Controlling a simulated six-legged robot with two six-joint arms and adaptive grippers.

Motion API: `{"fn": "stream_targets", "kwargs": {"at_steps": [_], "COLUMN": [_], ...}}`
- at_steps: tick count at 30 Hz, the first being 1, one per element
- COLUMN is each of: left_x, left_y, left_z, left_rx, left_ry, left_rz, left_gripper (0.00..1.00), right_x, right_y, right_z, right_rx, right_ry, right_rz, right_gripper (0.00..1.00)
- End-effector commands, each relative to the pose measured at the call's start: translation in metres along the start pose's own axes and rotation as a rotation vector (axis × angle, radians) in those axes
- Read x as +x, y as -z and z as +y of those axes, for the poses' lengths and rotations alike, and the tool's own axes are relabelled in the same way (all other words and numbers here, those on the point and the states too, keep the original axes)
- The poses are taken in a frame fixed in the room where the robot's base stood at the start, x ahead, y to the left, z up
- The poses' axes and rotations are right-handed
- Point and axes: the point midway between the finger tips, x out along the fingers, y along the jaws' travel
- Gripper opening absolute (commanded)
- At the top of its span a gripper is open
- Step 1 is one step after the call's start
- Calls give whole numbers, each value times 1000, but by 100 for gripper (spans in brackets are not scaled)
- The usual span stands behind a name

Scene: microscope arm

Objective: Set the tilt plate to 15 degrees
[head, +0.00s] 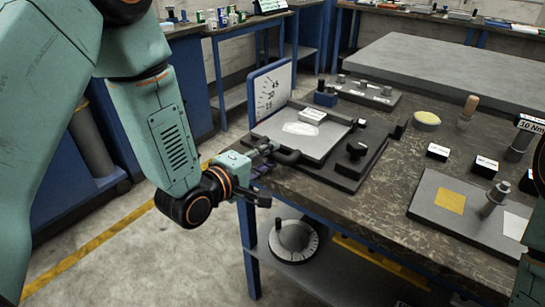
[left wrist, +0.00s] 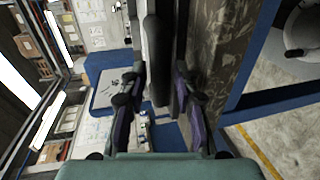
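The tilt plate (head: 305,138) is a light grey plate on a dark base at the bench's near left corner. A white block (head: 313,116) and a pale patch lie on it. A dark handle (head: 287,157) sticks out at its near left edge. A blue-framed scale board (head: 271,90) stands behind it; its marks are too small to read. My left gripper (head: 263,170) is beside the handle, at the bench edge. In the left wrist view its fingers (left wrist: 158,90) are apart, with a dark bar (left wrist: 156,55) between their tips; contact is unclear. My right gripper is not visible.
A dial (head: 293,240) sits on the shelf below. Black blocks (head: 437,152), a yellow-topped round piece (head: 427,119), a wooden-handled tool (head: 469,108) and a plate with a yellow square (head: 450,200) occupy the bench's right. A rack (head: 368,92) stands behind the tilt plate.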

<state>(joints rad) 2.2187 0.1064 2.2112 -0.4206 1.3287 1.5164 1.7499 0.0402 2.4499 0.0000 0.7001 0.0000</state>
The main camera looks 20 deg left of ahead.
Motion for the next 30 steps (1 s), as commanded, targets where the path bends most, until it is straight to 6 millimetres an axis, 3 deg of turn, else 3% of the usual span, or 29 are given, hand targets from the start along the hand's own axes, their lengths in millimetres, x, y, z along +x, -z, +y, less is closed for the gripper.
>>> {"fn": "stream_targets", "kwargs": {"at_steps": [6, 15, 26, 30], "left_x": [19, 21, 21, 21], "left_y": [0, 0, 0, 0], "left_z": [-1, 0, 0, 0], "left_rx": [1, 0, 0, 0], "left_ry": [0, 1, 1, 1], "left_rz": [-1, 0, 0, -1], "left_gripper": [30, 30, 0, 0], "right_x": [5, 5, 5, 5], "right_y": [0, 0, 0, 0], "right_z": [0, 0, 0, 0], "right_rx": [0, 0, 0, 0], "right_ry": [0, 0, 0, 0], "right_rz": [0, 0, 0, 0], "right_gripper": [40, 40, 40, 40]}}
